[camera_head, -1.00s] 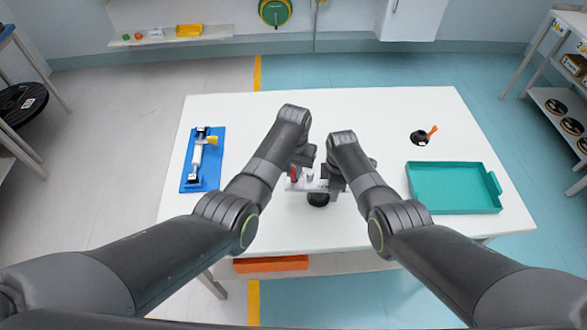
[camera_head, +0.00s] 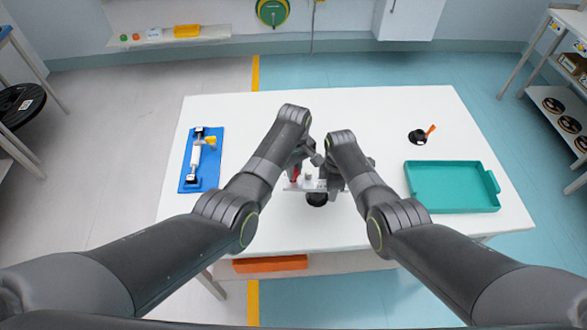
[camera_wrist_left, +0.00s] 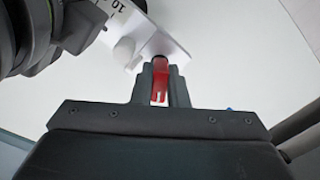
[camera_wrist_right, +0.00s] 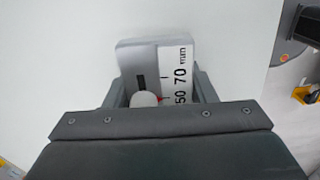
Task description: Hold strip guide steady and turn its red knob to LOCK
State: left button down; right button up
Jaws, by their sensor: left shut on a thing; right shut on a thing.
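The strip guide (camera_head: 309,185) is a pale grey-white block with a printed mm scale, above the front middle of the table on a dark round base (camera_head: 317,199). Its scale face (camera_wrist_right: 175,70) fills the gap between my right gripper's fingers (camera_wrist_right: 160,90), which are shut on the guide body. The red knob (camera_wrist_left: 160,78) is an upright lever at the guide's end; it also shows in the head view (camera_head: 295,173). My left gripper (camera_wrist_left: 160,92) is shut on it. A white round knob (camera_wrist_left: 124,50) sits beside it. I cannot read any LOCK mark.
A blue board (camera_head: 213,178) with a white roller lies at the table's left. A teal tray (camera_head: 443,208) is at the right, with a black disc (camera_head: 417,137) and orange lever behind it. The table's back middle is clear.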

pick_arm(q)
jog(key=shift+n, duration=0.8)
jog(key=c, duration=1.4)
grip_release()
jog(key=shift+c, duration=0.2)
notch_tip(320, 180, up, 12)
